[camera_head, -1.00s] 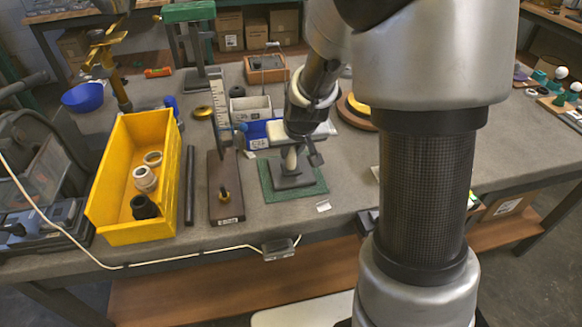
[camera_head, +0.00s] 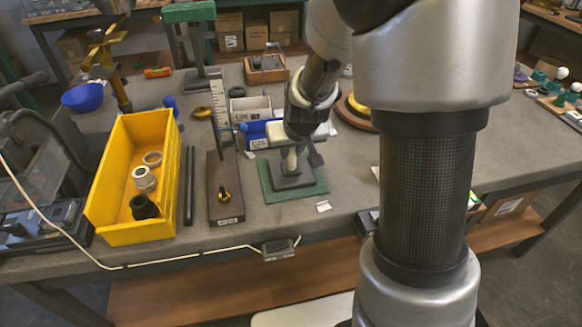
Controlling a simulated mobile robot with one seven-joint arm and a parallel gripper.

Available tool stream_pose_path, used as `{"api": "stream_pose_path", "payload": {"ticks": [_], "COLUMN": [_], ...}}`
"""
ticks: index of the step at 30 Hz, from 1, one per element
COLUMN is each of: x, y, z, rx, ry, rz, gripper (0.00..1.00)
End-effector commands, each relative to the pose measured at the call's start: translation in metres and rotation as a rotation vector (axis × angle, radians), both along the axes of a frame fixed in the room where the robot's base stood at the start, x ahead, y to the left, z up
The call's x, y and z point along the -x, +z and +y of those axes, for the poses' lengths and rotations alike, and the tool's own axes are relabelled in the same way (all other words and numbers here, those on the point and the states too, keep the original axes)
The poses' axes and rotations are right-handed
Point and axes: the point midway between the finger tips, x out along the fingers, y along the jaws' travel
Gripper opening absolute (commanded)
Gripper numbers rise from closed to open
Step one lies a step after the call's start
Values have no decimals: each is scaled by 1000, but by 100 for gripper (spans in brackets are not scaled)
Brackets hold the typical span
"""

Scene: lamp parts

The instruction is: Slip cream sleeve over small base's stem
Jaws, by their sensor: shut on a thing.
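My gripper (camera_head: 301,150) is above the small dark base (camera_head: 294,180), which sits on a green mat (camera_head: 268,188) near the front of the bench. A cream piece (camera_head: 291,160), seemingly the cream sleeve, shows at my fingers, directly over the middle of the base. My gripper is shut on it. The sleeve looks close to upright. The base's stem is hidden behind the sleeve and fingers. I cannot tell whether the sleeve is around the stem or just above it.
Left of the mat are a dark board (camera_head: 226,207) with an upright ruler, a black rod (camera_head: 189,186) and a yellow bin (camera_head: 127,232) holding pale rings and a black part. A blue bin (camera_head: 256,134) stands close behind. A cable (camera_head: 190,256) runs along the front.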

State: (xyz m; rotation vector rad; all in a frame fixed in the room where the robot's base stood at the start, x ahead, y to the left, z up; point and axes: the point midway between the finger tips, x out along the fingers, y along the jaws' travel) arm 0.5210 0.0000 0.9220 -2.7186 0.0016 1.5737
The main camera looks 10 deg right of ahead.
Motion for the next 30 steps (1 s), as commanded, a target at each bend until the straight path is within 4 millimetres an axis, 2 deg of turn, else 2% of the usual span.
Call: {"api": "stream_pose_path", "payload": {"ticks": [11, 12, 15, 25, 30], "x": [0, 0, 0, 1, 10], "y": [0, 0, 0, 2, 22], "z": [0, 0, 0, 0, 1], "rx": [0, 0, 0, 0, 0], "ry": [0, 0, 0, 0, 1], "rz": [1, 1, 1, 0, -4], "gripper": [0, 24, 40, 40, 40]}}
